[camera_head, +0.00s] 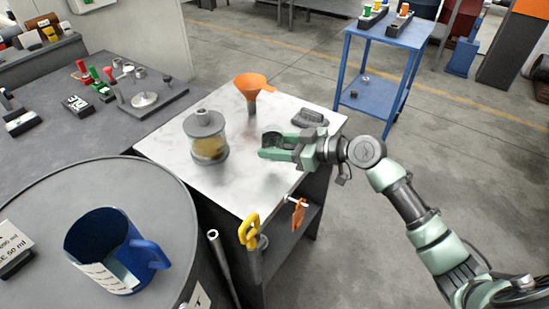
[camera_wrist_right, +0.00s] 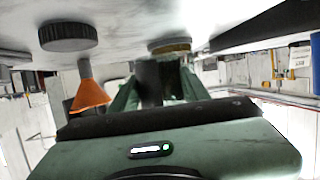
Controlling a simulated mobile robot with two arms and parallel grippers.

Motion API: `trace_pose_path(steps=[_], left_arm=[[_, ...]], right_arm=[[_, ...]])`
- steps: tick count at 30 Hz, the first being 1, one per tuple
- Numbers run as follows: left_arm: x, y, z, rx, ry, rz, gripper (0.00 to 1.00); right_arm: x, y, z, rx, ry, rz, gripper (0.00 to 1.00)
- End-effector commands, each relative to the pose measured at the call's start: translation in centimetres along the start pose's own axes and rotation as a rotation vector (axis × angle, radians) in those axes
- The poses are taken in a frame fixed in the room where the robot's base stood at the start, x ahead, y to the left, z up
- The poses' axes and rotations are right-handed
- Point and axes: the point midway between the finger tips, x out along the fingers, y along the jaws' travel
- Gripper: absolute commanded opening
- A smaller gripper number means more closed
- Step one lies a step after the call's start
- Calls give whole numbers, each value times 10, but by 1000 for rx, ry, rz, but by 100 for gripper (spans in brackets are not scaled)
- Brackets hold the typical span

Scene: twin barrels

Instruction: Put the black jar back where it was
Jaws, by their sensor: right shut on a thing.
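My right gripper (camera_head: 268,147) is over the pale worktop (camera_head: 225,180), pointing left. It is shut on a small dark thing (camera_head: 274,139), which I take for the black jar. Most of it is hidden by the fingers. In the right wrist view, a dark body (camera_wrist_right: 150,80) shows between the fingers of the right gripper (camera_wrist_right: 155,85). I cannot tell whether it touches the worktop. My left gripper is not in view.
A glass container with amber contents (camera_head: 207,148) stands left of my gripper. An orange funnel (camera_head: 253,86) stands behind. A dark grey item (camera_head: 310,118) lies at the back right. A blue jug (camera_head: 103,245) stands on a barrel top (camera_head: 60,195). The worktop's front is clear.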

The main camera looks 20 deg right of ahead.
Motion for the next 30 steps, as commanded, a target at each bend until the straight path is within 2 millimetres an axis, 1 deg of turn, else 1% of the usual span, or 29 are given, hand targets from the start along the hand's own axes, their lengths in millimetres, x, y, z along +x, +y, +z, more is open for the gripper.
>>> trace_pose_path(steps=[9, 12, 18, 22, 23, 24, 25, 30], left_arm=[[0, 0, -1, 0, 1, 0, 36], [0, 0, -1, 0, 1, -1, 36], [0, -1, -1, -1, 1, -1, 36], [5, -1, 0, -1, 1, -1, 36], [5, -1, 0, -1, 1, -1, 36], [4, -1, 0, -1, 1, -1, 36], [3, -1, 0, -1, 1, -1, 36], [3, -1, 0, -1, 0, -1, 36]], right_arm=[[14, 0, 38, 4, 0, -1, 0], [15, 0, 42, 2, 1, 0, 0], [15, 0, 42, 0, 1, 0, 0], [16, 0, 46, 0, 0, 0, 0], [16, 0, 46, 0, 0, 0, 49], [16, 0, 45, 0, 0, -1, 60], [16, 0, 45, 0, 0, -1, 68], [16, 0, 44, 0, -1, -1, 68]])
